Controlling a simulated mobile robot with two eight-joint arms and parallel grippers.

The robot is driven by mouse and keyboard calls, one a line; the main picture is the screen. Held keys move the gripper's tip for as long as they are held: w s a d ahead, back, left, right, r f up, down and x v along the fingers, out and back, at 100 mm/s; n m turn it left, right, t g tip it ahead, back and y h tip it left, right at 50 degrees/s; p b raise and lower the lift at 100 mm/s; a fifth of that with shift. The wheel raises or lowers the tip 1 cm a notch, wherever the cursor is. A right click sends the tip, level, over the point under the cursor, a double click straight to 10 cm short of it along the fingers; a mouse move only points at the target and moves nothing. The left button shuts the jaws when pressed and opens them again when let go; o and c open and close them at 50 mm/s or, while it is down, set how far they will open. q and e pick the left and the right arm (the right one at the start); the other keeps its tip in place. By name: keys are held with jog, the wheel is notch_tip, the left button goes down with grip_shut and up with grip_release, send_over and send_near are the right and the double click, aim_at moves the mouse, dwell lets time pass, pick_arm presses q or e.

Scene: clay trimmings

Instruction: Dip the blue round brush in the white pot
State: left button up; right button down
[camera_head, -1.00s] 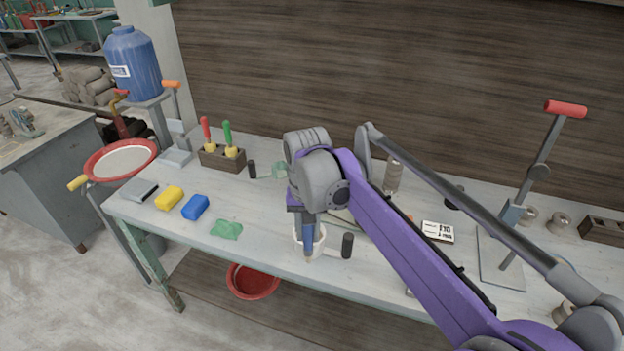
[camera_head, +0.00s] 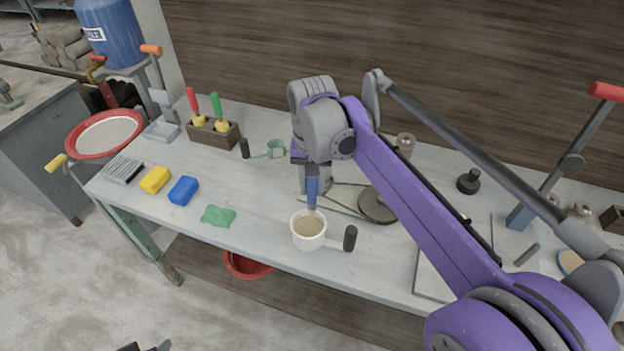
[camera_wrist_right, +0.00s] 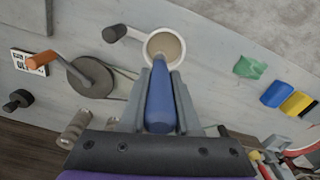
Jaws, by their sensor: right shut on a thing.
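The white pot (camera_head: 294,236) stands upright on the worktable, with tan liquid inside and a dark-ended handle pointing right. It also shows in the wrist view (camera_wrist_right: 148,46). My right gripper (camera_head: 311,182) is shut on the blue round brush (camera_head: 312,193), whose handle also shows between the fingers in the wrist view (camera_wrist_right: 160,108). The brush points down, its lower end overlapping the pot's far rim in the head view. I cannot tell whether it touches the pot; the bristles are not clear. A dark piece at the bottom left edge may be my left gripper (camera_head: 145,347).
A green cloth (camera_head: 218,215), a blue sponge (camera_head: 183,190) and a yellow sponge (camera_head: 155,179) lie left of the pot. A dark round wheel (camera_head: 378,205) lies behind it to the right. A wooden tool block (camera_head: 213,134) stands at the back left.

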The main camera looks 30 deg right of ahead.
aim_at(313, 208)
notch_tip(313, 208, down, 4)
jog(key=shift+f+b, duration=0.2)
jog(key=shift+b, duration=0.85)
pick_arm(q)
notch_tip(313, 208, down, 7)
jog(key=s+b, duration=0.2)
jog(key=shift+r+g, duration=0.2)
jog(key=shift+g, duration=0.1)
pick_arm(e)
jog(key=shift+w+f, duration=0.1)
jog(key=shift+f, duration=2.25)
jog(key=shift+w+d, duration=0.1)
jog(key=shift+d, duration=0.15)
pick_arm(q)
jog(key=shift+r, duration=0.15)
pick_arm(e)
jog(key=shift+r, duration=0.15)
jog(key=shift+r+p, duration=1.45)
jog(key=shift+r, duration=1.15)
jog(key=shift+r+p, duration=0.85)
jog(key=shift+r, duration=0.75)
pick_arm(q)
notch_tip(313, 208, up, 6)
jog(key=w, duration=0.2)
jog(key=shift+w+r, duration=0.2)
jog(key=shift+r, duration=0.05)
jog(key=shift+s, duration=0.1)
pick_arm(e)
jog(key=shift+f, duration=0.1)
